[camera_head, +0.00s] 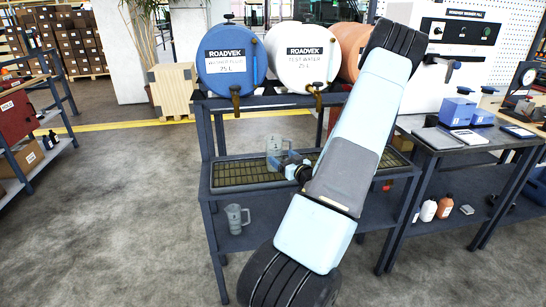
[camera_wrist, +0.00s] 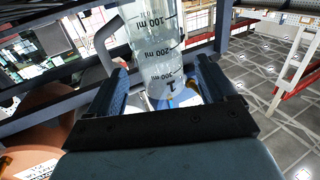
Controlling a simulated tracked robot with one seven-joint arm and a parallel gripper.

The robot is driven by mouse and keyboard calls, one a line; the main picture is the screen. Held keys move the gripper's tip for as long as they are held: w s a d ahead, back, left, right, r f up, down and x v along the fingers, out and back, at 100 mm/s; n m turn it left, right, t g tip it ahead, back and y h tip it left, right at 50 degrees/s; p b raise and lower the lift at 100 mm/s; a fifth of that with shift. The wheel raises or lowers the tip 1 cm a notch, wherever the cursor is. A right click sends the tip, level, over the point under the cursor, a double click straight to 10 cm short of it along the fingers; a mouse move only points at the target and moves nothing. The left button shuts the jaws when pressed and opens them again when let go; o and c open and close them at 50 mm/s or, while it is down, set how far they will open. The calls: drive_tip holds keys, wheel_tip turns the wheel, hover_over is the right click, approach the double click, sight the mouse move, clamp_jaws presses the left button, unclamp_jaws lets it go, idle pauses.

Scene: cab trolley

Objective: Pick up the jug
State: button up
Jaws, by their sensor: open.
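A clear measuring jug (camera_head: 290,144) stands on the slatted tray of the trolley in the head view, partly hidden by my gripper. In the wrist view the jug (camera_wrist: 155,45), with its 100, 200 and 300 ml marks, is between my two fingers, its handle to the left. My gripper (camera_wrist: 163,84) is open, one blue finger on each side of the jug. In the head view my gripper (camera_head: 286,163) is low over the tray at the jug. Whether a finger touches the jug I cannot tell.
A second, greyish jug (camera_head: 235,218) stands on the trolley's lower shelf. Blue (camera_head: 231,62) and white (camera_head: 300,57) drums with taps lie above the slatted tray (camera_head: 232,176). A workbench (camera_head: 445,138) with blue boxes stands at the right.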

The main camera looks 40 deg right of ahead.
sight(274, 150)
drive_tip(key=shift+w+d, duration=0.25)
drive_tip(key=shift+w, duration=0.9)
drive_tip(key=shift+w+d, duration=0.25)
drive_tip(key=shift+w, duration=0.9)
drive_tip(key=shift+w+d, duration=0.25)
drive_tip(key=shift+w, duration=0.9)
drive_tip(key=shift+c, duration=0.2)
drive_tip(key=c, duration=0.8)
